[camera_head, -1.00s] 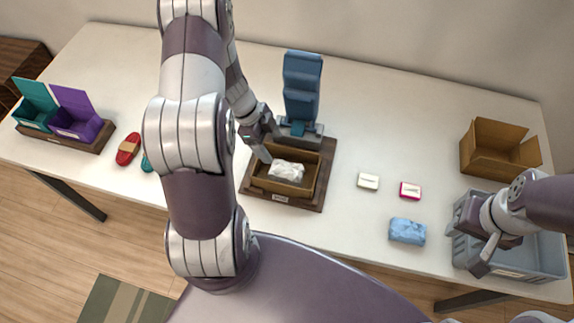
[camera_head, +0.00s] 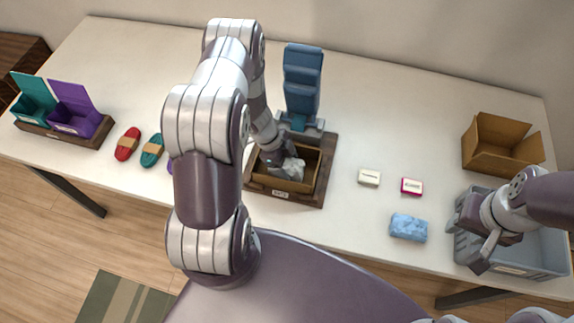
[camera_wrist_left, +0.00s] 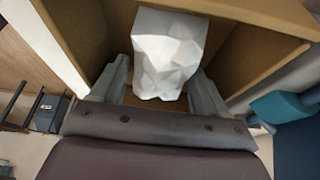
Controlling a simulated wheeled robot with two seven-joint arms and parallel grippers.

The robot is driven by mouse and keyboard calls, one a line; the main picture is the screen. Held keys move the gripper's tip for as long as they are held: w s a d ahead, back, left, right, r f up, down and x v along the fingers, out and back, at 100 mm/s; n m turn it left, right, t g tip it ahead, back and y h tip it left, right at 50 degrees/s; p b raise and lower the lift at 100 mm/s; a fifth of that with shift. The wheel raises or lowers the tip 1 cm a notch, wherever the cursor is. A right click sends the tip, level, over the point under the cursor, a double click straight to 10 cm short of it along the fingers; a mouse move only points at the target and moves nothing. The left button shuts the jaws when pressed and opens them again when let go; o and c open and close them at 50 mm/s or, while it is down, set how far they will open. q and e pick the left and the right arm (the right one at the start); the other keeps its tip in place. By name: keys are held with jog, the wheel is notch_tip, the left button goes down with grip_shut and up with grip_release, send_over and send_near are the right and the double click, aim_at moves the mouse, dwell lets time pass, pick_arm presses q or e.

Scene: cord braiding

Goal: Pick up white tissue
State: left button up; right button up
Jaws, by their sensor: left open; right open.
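The white tissue (camera_head: 292,168) is a crumpled lump inside the open brown box (camera_head: 312,184) in the middle of the table. It also shows in the left wrist view (camera_wrist_left: 168,52), between and just beyond my left gripper's two fingers. My left gripper (camera_head: 280,160) is down at the box, partly hiding the tissue; in the wrist view its fingers (camera_wrist_left: 160,80) are apart on either side of the tissue's near part. I cannot tell whether they touch it. My right gripper (camera_head: 482,250) is open and empty over the grey bin (camera_head: 545,262) at the right.
A blue stand (camera_head: 303,85) rises just behind the box. A cream block (camera_head: 369,177), a pink-edged block (camera_head: 412,186) and a blue sponge-like block (camera_head: 408,227) lie to the right. A cardboard box (camera_head: 500,150) is farther right. Teal and purple boxes (camera_head: 75,125) stand at left.

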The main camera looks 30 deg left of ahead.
pick_arm(q)
jog(key=shift+f, duration=0.25)
dwell(0.3)
jog(key=c, duration=0.7)
